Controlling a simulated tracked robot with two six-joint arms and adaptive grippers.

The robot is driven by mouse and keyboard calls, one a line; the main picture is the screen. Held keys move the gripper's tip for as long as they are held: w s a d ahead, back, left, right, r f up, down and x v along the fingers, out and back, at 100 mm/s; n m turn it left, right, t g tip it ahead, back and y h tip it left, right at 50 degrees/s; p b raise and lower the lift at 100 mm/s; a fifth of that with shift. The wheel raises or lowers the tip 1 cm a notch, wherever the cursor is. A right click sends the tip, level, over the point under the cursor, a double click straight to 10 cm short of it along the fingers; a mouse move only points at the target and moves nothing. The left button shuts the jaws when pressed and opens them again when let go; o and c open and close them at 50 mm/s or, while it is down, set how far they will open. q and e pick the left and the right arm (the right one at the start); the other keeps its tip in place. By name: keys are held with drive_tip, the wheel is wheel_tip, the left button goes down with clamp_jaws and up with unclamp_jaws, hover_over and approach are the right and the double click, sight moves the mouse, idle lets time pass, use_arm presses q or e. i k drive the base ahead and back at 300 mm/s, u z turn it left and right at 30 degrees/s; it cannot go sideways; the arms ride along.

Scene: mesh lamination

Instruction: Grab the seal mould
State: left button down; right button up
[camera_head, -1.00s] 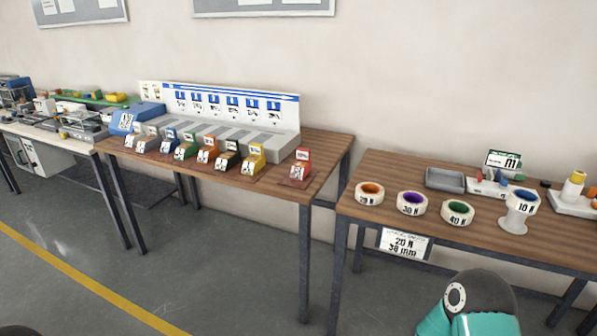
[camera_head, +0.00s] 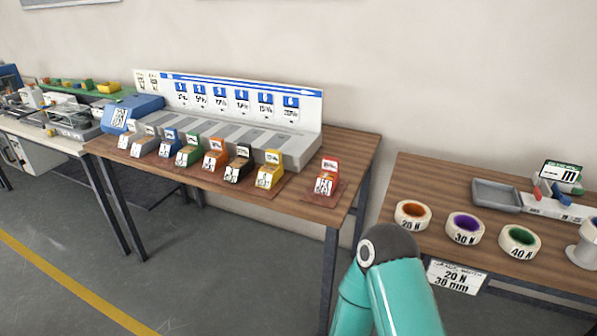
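Several small coloured blocks with printed labels stand in a row on the left wooden table: grey (camera_head: 145,143), blue (camera_head: 169,145), green (camera_head: 189,152), orange (camera_head: 215,156), black (camera_head: 239,166), yellow (camera_head: 270,172). A red block (camera_head: 327,179) stands apart at the right end of that table. I cannot tell which of these, if any, is the seal mould. Neither gripper shows. Only a teal link of my arm is in view at the bottom, below the gap between the tables.
A grey slotted rack with a blue-and-white board (camera_head: 240,100) stands behind the blocks. The right table (camera_head: 435,187) holds labelled tape rolls (camera_head: 413,214) and a grey tray (camera_head: 496,195). A bench with equipment (camera_head: 70,145) is at far left. Grey floor (camera_head: 190,265) is open in front.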

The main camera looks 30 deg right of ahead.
sight(326, 183)
drive_tip(key=z, duration=0.1)
drive_tip(key=i, duration=0.8)
drive_tip(key=z, duration=0.6)
